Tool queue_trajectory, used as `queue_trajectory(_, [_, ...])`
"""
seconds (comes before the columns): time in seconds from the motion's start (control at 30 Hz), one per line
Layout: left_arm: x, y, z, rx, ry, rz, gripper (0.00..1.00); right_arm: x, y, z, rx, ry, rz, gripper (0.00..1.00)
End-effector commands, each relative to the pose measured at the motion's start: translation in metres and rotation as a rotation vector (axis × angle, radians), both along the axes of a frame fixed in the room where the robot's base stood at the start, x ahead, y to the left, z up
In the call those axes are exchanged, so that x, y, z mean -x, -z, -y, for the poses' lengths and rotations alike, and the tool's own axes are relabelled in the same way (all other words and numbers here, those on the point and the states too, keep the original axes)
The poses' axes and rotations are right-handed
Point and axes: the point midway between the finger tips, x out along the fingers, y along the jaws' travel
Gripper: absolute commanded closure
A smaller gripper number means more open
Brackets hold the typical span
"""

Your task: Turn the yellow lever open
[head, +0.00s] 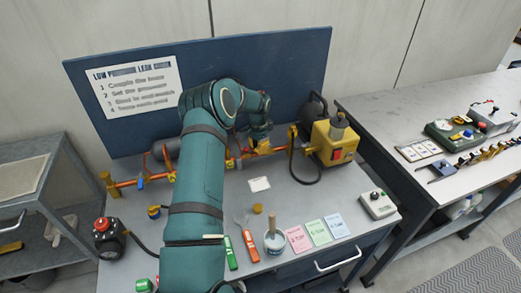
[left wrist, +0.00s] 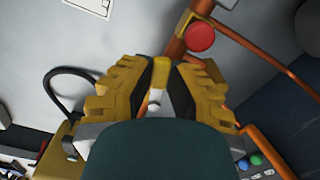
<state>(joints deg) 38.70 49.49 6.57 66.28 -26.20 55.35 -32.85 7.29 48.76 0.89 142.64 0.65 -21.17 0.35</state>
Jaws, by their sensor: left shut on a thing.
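The yellow lever (left wrist: 161,72) shows in the left wrist view between the two yellow-padded fingers of my left gripper (left wrist: 158,92). The gripper is shut on it. In the head view my left gripper (head: 262,142) is at the orange pipe line near the back of the bench, mostly hidden by its own wrist. The lever cannot be made out clearly there. An orange pipe (left wrist: 176,50) and a red round knob (left wrist: 200,37) are just beyond the fingers in the wrist view. My right gripper is not in view.
A yellow unit (head: 320,140) with a black hose stands right of the gripper. A blue board (head: 290,65) rises behind the pipe. Coloured cards (head: 318,232), a cup (head: 274,242) and a grey box (head: 378,204) sit toward the bench front. A second bench (head: 380,115) is at right.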

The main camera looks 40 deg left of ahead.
Motion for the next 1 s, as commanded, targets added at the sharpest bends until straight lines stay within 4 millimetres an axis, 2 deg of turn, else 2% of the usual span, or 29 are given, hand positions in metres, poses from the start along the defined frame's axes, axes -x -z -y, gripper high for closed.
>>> queue_trajectory(0.4, [-0.0009, 0.0029, -0.0079, 0.003, 0.184, -0.006, 1.00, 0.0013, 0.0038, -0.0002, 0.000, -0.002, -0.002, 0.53])
queue_trajectory(0.93, [-0.0015, 0.0025, -0.0089, 0.002, 0.208, -0.005, 1.00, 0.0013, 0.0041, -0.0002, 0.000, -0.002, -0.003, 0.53])
queue_trajectory(0.97, [-0.0015, 0.0025, -0.0089, 0.002, 0.208, -0.005, 0.78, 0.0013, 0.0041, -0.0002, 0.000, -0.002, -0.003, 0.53])
queue_trajectory(1.0, [-0.0015, 0.0025, -0.0089, 0.002, 0.208, -0.005, 0.64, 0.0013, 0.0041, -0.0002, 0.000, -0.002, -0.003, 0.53])
